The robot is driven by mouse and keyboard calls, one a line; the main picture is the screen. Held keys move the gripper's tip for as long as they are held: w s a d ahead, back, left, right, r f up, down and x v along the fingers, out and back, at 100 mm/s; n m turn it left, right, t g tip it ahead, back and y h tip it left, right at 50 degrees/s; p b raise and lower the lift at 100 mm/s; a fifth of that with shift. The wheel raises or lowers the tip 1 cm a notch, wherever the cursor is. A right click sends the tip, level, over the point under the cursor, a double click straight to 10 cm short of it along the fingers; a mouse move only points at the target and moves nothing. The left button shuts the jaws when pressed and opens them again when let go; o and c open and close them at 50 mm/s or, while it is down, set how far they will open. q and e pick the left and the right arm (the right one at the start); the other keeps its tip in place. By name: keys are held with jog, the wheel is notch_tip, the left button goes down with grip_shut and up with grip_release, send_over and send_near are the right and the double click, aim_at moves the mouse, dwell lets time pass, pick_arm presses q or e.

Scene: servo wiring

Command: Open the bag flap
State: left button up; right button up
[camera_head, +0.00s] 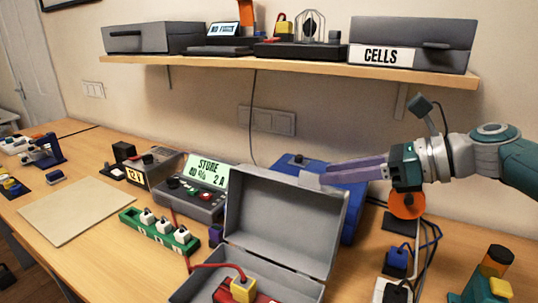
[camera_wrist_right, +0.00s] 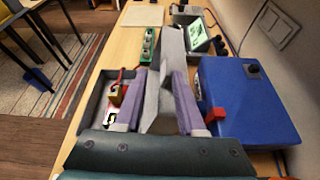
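The grey bag (camera_head: 310,253) is a box-shaped case on the desk, and its flap (camera_head: 288,215) stands up with the inside visible. A yellow block (camera_head: 243,289) with a red wire lies in it. My right gripper (camera_head: 322,172) comes in from the right at the flap's upper right corner. In the right wrist view its two purple fingers (camera_wrist_right: 160,85) stand apart, one on each side of the grey flap (camera_wrist_right: 170,50). I cannot tell whether both press on it. My left gripper is not in view.
A blue case (camera_head: 352,205) stands close behind the flap. A charger with a lit screen (camera_head: 206,170) and a green rack (camera_head: 160,232) of white plugs are to the left. A shelf (camera_head: 290,66) runs above. An orange round part (camera_head: 406,206) and cables stand below my right arm.

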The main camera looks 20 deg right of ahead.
jog(key=v, duration=0.4)
jog(key=shift+s+d, duration=0.1)
jog(key=s+a+f+n+g+h, duration=0.35)
jog(key=s+a+f+n, duration=0.25)
jog(key=s+n, duration=0.5)
jog(key=s+a+f+n+g+h, duration=0.4)
jog(key=s+a+n, duration=0.4)
jog(key=n, duration=0.6)
jog(key=s+r+n+p, duration=0.2)
jog(key=r+n+p, duration=0.1)
jog(key=r+p, duration=1.3)
jog(key=s+r+n+h+p, duration=0.1)
jog(key=s+r+n+p, duration=0.2)
jog(key=r+p, duration=1.4)
notch_tip(320, 180, up, 3)
jog(key=shift+s+d+f+t, duration=0.1)
jog(key=shift+s+d+t, duration=0.2)
jog(key=shift+d+t, duration=0.1)
